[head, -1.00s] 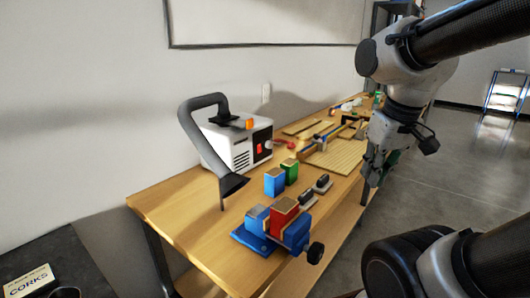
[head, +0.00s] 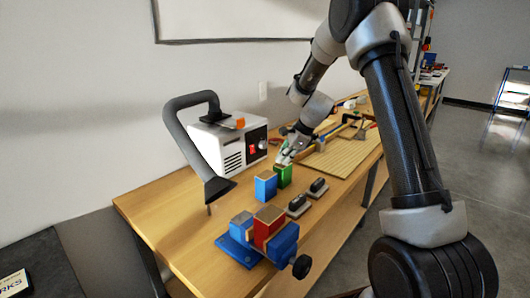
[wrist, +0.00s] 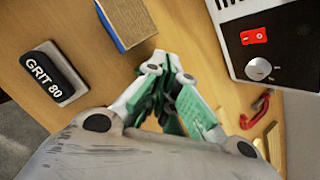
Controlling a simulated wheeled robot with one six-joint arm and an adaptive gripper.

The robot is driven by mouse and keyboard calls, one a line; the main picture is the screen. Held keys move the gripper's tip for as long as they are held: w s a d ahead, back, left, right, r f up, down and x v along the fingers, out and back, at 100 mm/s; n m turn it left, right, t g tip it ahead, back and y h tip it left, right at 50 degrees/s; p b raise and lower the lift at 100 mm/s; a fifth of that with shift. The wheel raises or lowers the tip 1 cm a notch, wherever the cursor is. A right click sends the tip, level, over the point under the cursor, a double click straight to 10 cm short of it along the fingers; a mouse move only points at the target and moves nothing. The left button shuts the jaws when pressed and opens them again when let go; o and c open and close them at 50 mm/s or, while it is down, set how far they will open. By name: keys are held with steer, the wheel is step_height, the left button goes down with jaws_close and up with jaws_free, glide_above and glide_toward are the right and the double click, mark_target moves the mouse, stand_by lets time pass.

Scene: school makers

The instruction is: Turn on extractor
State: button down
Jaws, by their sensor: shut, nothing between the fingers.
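The extractor is a white box (head: 212,142) with a black hose and hood (head: 185,138), standing at the back of the workbench by the wall. Its dark front panel holds a red rocker switch (head: 252,149) and a round knob; in the wrist view the red switch (wrist: 254,36) and silver knob (wrist: 259,68) are at the upper right.
Two sanding blocks (head: 299,205) lie nearer the front edge. A blue vise (head: 240,252) is at the near end. A red clamp (wrist: 255,110) lies near the extractor.

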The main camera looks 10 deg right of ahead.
mark_target(253, 149)
steer(key=w+r+m, duration=0.1)
steer(key=w, duration=0.1)
steer(key=w+r+m+t, duration=0.1)
steer(key=w+m, duration=0.1)
steer(key=w+r+m+t, duration=0.1)
steer(key=w+m, duration=0.1)
steer(key=shift+w+r, duration=0.15)
steer(key=shift+r, duration=0.1)
steer(key=shift+w+d+r+m+t, duration=0.1)
steer(key=shift+w+m+t, duration=0.1)
steer(key=shift+m, duration=0.85)
steer(key=shift+w+d+r+m+t, duration=0.1)
steer(key=shift+w+m, duration=0.1)
steer(key=shift+m, duration=0.85)
steer(key=shift+f, duration=0.1)
steer(key=x, duration=1)
steer(key=shift+a, duration=0.1)
steer(key=shift+w+a+f, duration=0.1)
steer(key=shift+w+a, duration=0.65)
steer(key=shift+w, duration=0.3)
steer(key=shift+w+a, duration=0.35)
steer(key=shift+w, duration=0.2)
steer(key=shift+a+f, duration=0.1)
